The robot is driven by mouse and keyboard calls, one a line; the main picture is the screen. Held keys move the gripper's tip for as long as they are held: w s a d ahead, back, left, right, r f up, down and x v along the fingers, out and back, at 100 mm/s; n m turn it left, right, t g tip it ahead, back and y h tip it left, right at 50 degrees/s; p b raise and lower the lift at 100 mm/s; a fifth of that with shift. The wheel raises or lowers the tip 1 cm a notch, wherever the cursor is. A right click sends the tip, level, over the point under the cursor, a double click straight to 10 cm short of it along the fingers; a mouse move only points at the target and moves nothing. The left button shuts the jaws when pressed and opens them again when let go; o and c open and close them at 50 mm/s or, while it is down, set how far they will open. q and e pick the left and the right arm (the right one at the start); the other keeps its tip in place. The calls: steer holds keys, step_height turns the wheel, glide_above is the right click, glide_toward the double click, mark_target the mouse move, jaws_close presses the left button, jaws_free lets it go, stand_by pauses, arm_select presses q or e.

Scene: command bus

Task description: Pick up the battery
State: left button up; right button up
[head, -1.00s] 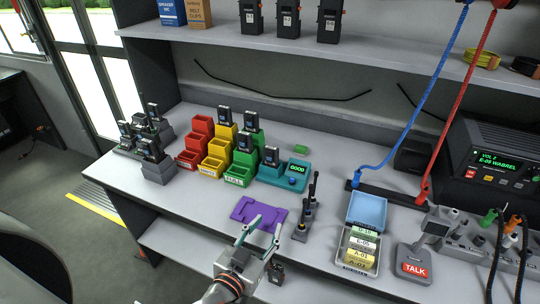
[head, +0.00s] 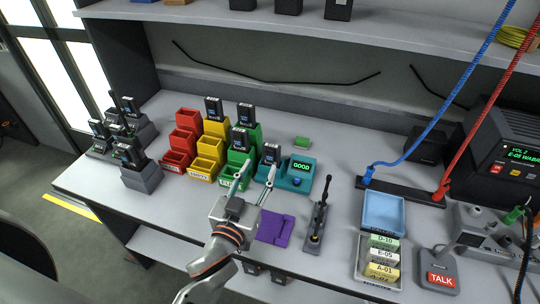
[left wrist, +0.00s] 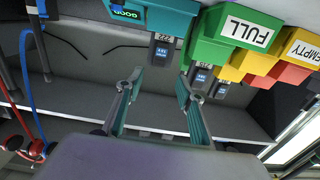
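Several dark batteries with blue labels are in view. One battery (head: 270,153) stands in the teal tester (head: 296,183), whose screen reads GOOD; it also shows in the inverted left wrist view (left wrist: 162,50). Others stand in the green bins, such as this battery (head: 240,138), in a yellow bin (head: 213,106) and in the grey chargers (head: 142,179) at the left. My left gripper (head: 253,180) is open and empty, in front of the green bin and the tester. In the left wrist view its fingers (left wrist: 158,88) are spread, with the tester battery beyond and between them. My right gripper is not in view.
Red bins (head: 173,161) stand left of the yellow ones. A purple mat (head: 276,228) lies right of my left gripper, with an upright handheld radio (head: 318,220) beside it.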

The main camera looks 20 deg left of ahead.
mark_target(270, 152)
arm_select(q)
steer(key=shift+w+d+f, duration=0.15)
steer(key=shift+w, duration=1.4)
steer(key=shift+w+d+f, duration=0.1)
steer(key=shift+w, duration=1.45)
jaws_close()
